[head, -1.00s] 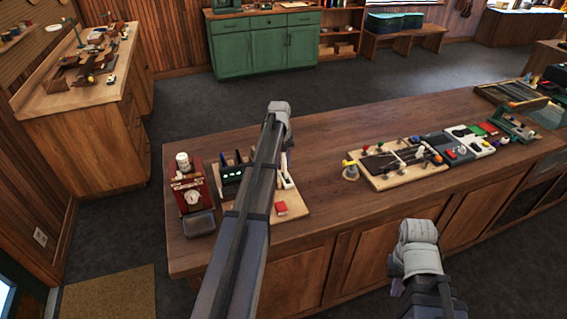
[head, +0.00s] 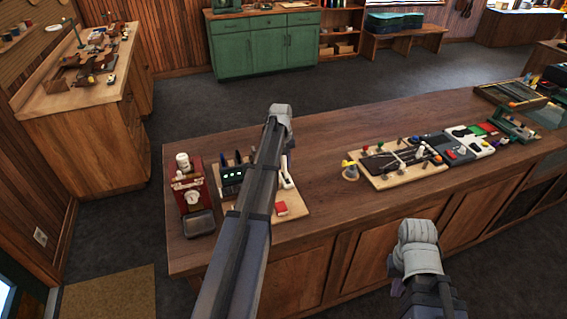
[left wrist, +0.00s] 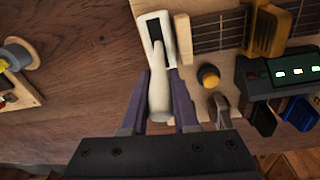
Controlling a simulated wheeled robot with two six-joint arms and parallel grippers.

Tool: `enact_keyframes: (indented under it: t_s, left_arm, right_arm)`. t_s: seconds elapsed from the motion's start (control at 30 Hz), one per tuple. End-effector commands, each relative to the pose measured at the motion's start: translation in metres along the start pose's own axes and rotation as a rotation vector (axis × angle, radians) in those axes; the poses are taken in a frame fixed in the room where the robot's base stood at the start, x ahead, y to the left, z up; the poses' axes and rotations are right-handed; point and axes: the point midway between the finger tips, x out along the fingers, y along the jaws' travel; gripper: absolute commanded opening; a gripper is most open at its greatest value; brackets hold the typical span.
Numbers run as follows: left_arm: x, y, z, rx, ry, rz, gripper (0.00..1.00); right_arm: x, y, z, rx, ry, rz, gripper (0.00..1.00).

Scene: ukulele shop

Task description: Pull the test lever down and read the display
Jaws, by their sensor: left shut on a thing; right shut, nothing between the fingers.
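A white lever (left wrist: 159,90) with a dark slot in its upper part stands at the edge of a light wooden board (left wrist: 225,40) in the left wrist view. The fingers of my left gripper (left wrist: 160,118) are shut around its lower part. In the head view the lever (head: 287,173) shows just right of my left arm, which hides those fingers. A dark box with a lit display (left wrist: 296,72) sits on the board; its small glowing marks are not legible. The box also shows in the head view (head: 231,178). My right gripper (head: 397,288) is shut and empty, low in front of the counter, mostly hidden.
A red device with a round dial (head: 192,197) stands left of the board. A red block (head: 281,209) lies at the board's front. A second board with several knobs (head: 400,163) lies to the right. The counter (head: 325,190) between the boards is clear.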

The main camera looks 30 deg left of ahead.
Motion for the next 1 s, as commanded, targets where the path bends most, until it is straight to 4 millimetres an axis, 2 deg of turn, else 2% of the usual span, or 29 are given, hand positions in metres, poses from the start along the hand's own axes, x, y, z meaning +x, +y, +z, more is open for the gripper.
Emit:
enact_keyframes:
  t_s: [0.17, 0.37, 0.57, 1.0]
  left_arm:
    - [-0.003, 0.000, 0.013, 0.009, 0.117, -0.016, 0.00]
    - [-0.004, 0.001, 0.023, 0.023, 0.300, -0.043, 0.00]
    - [-0.003, 0.002, 0.034, 0.035, 0.488, -0.070, 0.00]
    - [0.001, 0.005, 0.050, 0.058, 0.842, -0.121, 0.00]
  right_arm:
    - [0.001, 0.000, 0.000, 0.000, 0.000, 0.000, 0.00]
    - [0.011, -0.001, -0.001, 0.000, 0.000, 0.000, 0.00]
    - [0.031, -0.003, -0.002, 0.001, 0.000, 0.000, 0.00]
    - [0.087, -0.008, -0.005, 0.003, 0.000, 0.000, 0.00]
